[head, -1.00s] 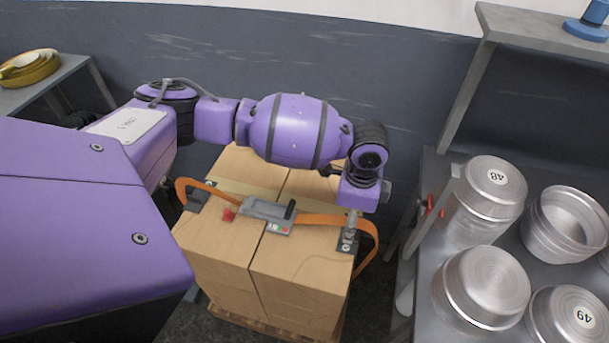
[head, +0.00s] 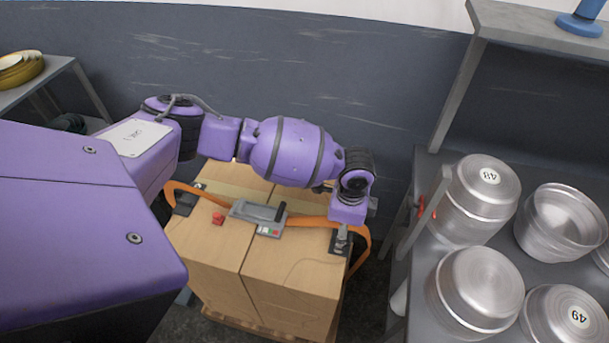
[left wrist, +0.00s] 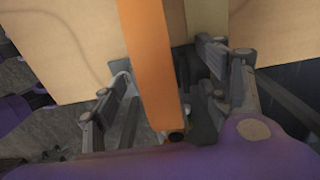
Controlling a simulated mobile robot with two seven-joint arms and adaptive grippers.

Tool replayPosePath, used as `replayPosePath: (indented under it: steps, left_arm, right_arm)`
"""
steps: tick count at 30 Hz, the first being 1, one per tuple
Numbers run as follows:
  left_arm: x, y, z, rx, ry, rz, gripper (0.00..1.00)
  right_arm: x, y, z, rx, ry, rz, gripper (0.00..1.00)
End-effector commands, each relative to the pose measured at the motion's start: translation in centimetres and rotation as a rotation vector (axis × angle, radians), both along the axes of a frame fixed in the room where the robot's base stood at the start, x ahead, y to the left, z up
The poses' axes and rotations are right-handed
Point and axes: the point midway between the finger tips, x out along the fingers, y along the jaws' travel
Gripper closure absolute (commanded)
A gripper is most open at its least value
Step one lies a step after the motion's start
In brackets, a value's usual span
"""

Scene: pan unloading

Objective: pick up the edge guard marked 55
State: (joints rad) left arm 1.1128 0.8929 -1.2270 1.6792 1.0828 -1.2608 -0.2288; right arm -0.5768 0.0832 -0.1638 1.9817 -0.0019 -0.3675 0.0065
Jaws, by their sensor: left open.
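A dark grey edge guard (head: 338,246) sits on the right top edge of the boxes under an orange strap (head: 309,221); no number on it is readable. In the left wrist view, part of this guard (left wrist: 203,115) shows beside the strap (left wrist: 150,62), between the fingers. My left gripper (head: 343,233) is right above it, pointing down. In the left wrist view, my left gripper (left wrist: 172,95) is open, with fingers on either side of the strap and guard. Whether they touch the guard cannot be told. Another dark guard (head: 186,203) sits at the left edge. My right gripper is not in view.
The strapped boxes (head: 215,265) stand on a wooden pallet, with a grey strap buckle (head: 258,216) and a small red piece (head: 218,218) on top. A metal bench (head: 425,172) with several pans stands at the right. A wall (head: 390,75) is behind.

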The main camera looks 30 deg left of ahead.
Motion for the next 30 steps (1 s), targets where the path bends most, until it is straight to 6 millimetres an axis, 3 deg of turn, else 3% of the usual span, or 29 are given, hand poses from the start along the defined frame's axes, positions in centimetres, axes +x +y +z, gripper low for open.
replayPosePath:
  steps: [2,13,23,30]
  left_arm:
    - [0.1,-0.1,0.1,0.0,-0.002,-0.001,0.31]
    - [0.1,-0.1,0.2,0.0,-0.003,-0.001,0.8]
    - [0.3,-0.1,0.8,-0.001,-0.005,-0.001,0.81]
    - [0.6,-0.1,4.9,0.0,-0.018,0.0,0.81]
  right_arm:
    - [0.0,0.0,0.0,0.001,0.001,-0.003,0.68]
    - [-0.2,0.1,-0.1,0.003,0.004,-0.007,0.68]
    - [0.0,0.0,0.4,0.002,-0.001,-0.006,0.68]
    - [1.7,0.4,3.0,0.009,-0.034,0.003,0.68]
